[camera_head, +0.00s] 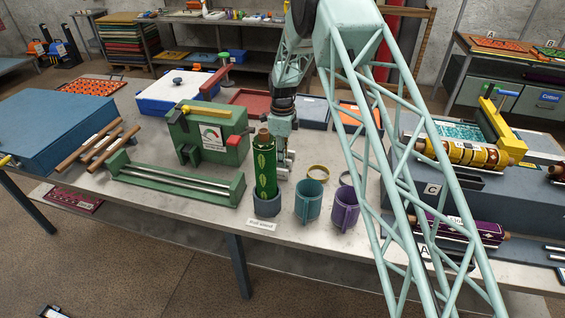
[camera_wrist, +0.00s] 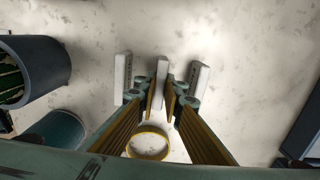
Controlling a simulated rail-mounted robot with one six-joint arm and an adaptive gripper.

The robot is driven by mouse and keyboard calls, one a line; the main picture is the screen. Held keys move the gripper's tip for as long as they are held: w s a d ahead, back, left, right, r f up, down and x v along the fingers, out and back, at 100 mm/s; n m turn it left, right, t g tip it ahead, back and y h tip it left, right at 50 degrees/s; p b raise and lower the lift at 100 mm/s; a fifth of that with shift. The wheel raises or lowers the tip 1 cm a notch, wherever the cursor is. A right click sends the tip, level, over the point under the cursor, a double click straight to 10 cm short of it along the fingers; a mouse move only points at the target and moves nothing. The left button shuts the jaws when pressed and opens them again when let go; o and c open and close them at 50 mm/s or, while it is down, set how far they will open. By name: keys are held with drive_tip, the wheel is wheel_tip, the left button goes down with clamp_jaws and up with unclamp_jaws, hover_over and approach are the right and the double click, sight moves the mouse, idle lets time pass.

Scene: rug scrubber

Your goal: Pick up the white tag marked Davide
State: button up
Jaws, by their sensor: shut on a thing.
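In the wrist view three small white tags stand side by side: a left tag (camera_wrist: 122,75), a middle tag (camera_wrist: 161,70) and a right tag (camera_wrist: 200,78). My gripper (camera_wrist: 160,97) is shut on the middle tag, with one finger on each side of it. The outer tags lie just outside the fingers. I cannot read any name on them, so I cannot tell which is marked Davide. In the head view my gripper (camera_head: 285,162) is low over the table, behind the green roll, and the tags cannot be made out there.
A green patterned roll (camera_head: 265,170) stands in a blue-grey cup (camera_head: 267,206) close to my gripper. A teal mug (camera_head: 308,203), a purple mug (camera_head: 345,210) and a yellow ring (camera_wrist: 148,145) are near. A green machine (camera_head: 207,135) stands to the left.

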drive_tip(key=shift+r, duration=0.15)
wheel_tip(320, 180, up, 8)
drive_tip(key=shift+r, duration=0.85)
idle(0.4)
